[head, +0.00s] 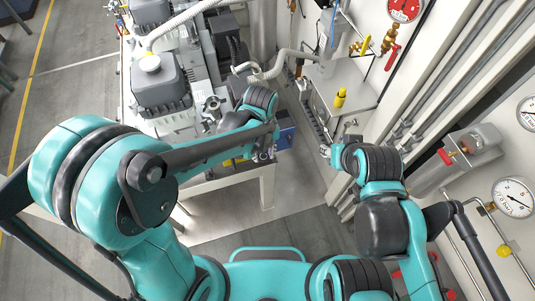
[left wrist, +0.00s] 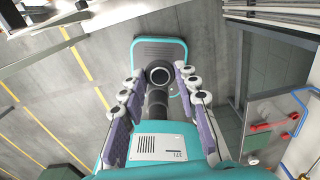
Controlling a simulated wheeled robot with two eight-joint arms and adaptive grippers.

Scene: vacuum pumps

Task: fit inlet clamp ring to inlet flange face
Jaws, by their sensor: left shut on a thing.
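My left gripper (head: 262,153) is near the front edge of the pump bench, partly hidden by its own arm. In the left wrist view its two purple-padded fingers (left wrist: 158,105) stand wide apart. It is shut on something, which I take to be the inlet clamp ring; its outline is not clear. A small round metal fitting (head: 212,103) shows on the pump beside my left wrist; I cannot tell whether it is the inlet flange. My right gripper (head: 326,151) is small and partly hidden, over the floor right of the bench; its jaws cannot be read.
Grey pumps (head: 160,85) stand on the bench (head: 230,180). A blue box (head: 285,130) is beside the left wrist. White hoses (head: 285,62) run behind. A wall panel with gauges (head: 514,197) and valves is on the right.

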